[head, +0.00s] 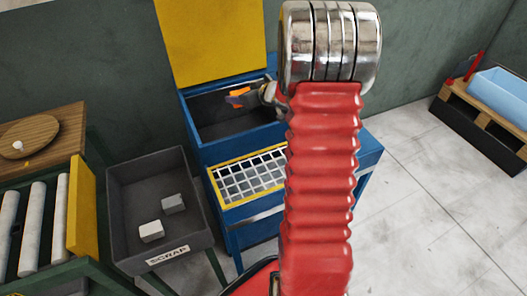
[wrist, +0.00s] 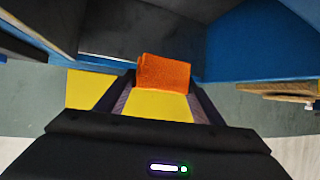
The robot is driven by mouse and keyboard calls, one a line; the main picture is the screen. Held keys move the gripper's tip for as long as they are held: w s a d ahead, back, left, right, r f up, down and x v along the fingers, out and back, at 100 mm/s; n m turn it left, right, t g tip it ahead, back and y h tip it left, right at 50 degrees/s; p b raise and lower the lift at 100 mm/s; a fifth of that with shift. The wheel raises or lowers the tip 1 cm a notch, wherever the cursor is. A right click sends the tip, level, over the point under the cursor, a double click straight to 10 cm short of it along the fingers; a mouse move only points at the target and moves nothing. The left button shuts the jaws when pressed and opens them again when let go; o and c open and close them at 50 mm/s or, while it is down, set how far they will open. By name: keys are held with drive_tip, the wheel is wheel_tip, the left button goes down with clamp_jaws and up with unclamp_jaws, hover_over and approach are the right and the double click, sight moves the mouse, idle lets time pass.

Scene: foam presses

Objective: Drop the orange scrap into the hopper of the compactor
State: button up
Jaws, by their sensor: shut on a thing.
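The orange scrap (wrist: 164,72) is a small block held between the fingertips of my gripper (wrist: 163,92) in the wrist view. In the head view the orange scrap (head: 238,92) shows small, with my gripper (head: 240,98) over the open mouth of the hopper (head: 215,130). The hopper is a dark box with a blue rim, on top of the blue compactor (head: 228,157). Its yellow lid (head: 210,40) stands raised at the back. My red arm hides the compactor's right part.
A grey bin marked SCRAP (head: 120,190) holds two pale blocks (head: 162,217) left of the compactor. A pallet with a blue block (head: 497,92) sits at right. Floor between is clear.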

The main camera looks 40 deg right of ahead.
drive_tip(key=shift+f, duration=0.75)
drive_tip(key=o, duration=1.1)
drive_tip(key=shift+s+r, duration=0.1)
drive_tip(key=v, duration=1.3)
drive_tip(key=shift+s, duration=0.25)
